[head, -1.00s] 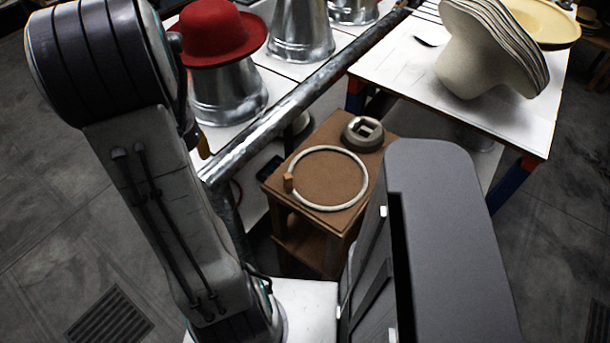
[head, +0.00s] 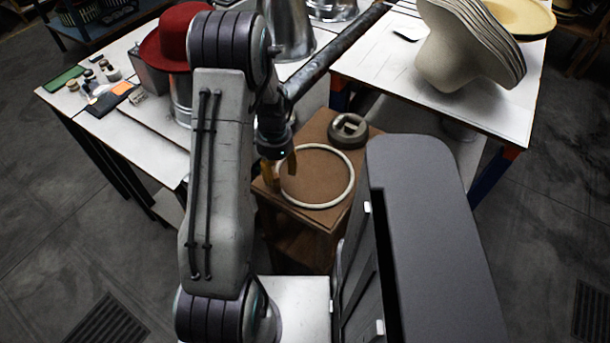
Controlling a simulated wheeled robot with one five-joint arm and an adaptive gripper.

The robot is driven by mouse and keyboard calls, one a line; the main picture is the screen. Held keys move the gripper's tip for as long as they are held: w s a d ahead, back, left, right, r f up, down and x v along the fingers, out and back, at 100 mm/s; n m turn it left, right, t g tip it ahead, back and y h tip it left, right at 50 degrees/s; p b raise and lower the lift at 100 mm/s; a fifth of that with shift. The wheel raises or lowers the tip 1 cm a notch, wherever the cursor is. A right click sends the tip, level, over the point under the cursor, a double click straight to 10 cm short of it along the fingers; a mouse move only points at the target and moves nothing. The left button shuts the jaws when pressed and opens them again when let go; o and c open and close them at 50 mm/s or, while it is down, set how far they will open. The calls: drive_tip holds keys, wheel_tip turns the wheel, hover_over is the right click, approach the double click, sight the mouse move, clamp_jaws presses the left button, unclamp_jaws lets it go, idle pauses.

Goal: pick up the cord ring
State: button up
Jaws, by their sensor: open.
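The cord ring (head: 318,206) is a thin pale hoop lying flat on a small brown wooden stand (head: 317,131). Its left edge is partly hidden by my gripper. My gripper (head: 280,178) hangs from my arm over the left edge of the ring, with its fingers pointing down. Its jaws are open, with one yellowish finger to the left and one near the ring's left rim. I cannot tell whether a finger touches the ring or how far above the stand the tips are.
A grey round weight-like object (head: 347,132) sits behind the ring on the stand. A metal bar (head: 330,60) runs close behind my gripper. A white table (head: 385,62) with stacked pale hats (head: 460,50) is at right; a red hat (head: 172,40) stands on a metal form at left.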

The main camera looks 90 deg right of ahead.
sight(276, 175)
drive_tip(key=f, duration=0.3)
drive_tip(key=shift+w+f+p, duration=0.3)
drive_tip(key=shift+p, duration=0.1)
drive_tip(key=shift+d+f, duration=0.1)
drive_tip(key=shift+f, duration=0.65)
drive_tip(key=shift+o, duration=0.3)
clamp_jaws()
